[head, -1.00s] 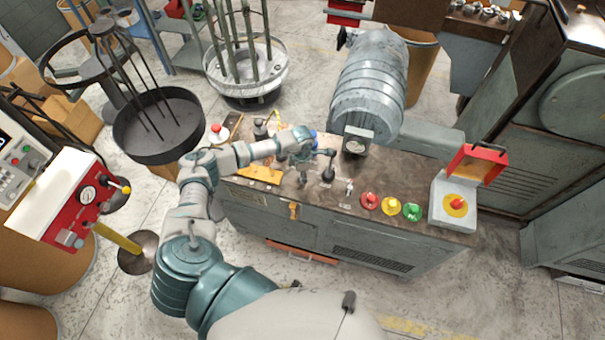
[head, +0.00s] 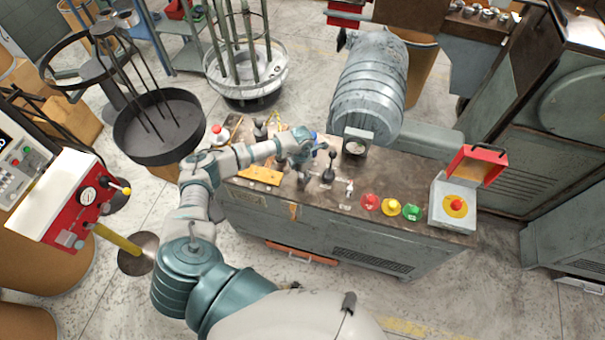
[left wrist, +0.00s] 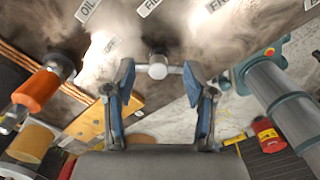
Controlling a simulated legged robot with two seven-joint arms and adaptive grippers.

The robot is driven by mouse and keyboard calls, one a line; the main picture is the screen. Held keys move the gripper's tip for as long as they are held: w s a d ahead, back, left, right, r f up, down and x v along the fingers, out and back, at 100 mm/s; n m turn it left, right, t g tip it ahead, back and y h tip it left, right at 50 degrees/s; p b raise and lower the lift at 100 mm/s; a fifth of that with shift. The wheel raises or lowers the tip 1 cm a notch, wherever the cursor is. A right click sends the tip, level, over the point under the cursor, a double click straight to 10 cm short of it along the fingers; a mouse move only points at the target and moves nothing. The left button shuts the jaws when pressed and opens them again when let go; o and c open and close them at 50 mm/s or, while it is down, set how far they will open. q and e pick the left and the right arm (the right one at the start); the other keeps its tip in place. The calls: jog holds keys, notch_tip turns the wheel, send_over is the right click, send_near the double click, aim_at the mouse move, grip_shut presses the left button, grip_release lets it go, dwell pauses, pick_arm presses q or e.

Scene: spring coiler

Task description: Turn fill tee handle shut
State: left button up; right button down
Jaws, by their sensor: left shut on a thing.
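The fill tee handle, a small grey metal T (left wrist: 158,68), lies between the two blue-padded fingers of my left gripper (left wrist: 160,90) in the left wrist view. The fingers are shut on its crossbar, one at each end. In the head view my left gripper (head: 304,172) is over the bench top among the controls. The tee handle is hard to make out there behind the gripper. Partly cropped white labels stand beyond the handle, one reading OIL (left wrist: 87,9). My right gripper is out of view.
An orange-gripped handle (left wrist: 37,90) is left of the fingers in the left wrist view. A black-knobbed lever (head: 329,174), a small silver tap (head: 348,189) and red, yellow and green buttons (head: 391,207) stand right of the gripper. A grey motor (head: 370,85) rises behind.

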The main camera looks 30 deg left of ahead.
aim_at(300, 175)
pick_arm(q)
jog(key=shift+s+a+f, duration=0.1)
jog(key=shift+s+f, duration=0.4)
jog(key=shift+f, duration=0.2)
jog(key=o, duration=1.1)
jog(key=shift+w, duration=0.1)
jog(key=o, duration=0.4)
jog(key=shift+w+f, duration=0.15)
jog(key=shift+o, duration=0.2)
jog(key=shift+w+a, duration=0.2)
jog(key=shift+w, duration=0.1)
jog(key=shift+s+r, duration=0.15)
jog(key=shift+r, duration=0.4)
notch_tip(300, 175, up, 11)
jog(key=shift+a, duration=0.3)
jog(key=shift+d, duration=0.15)
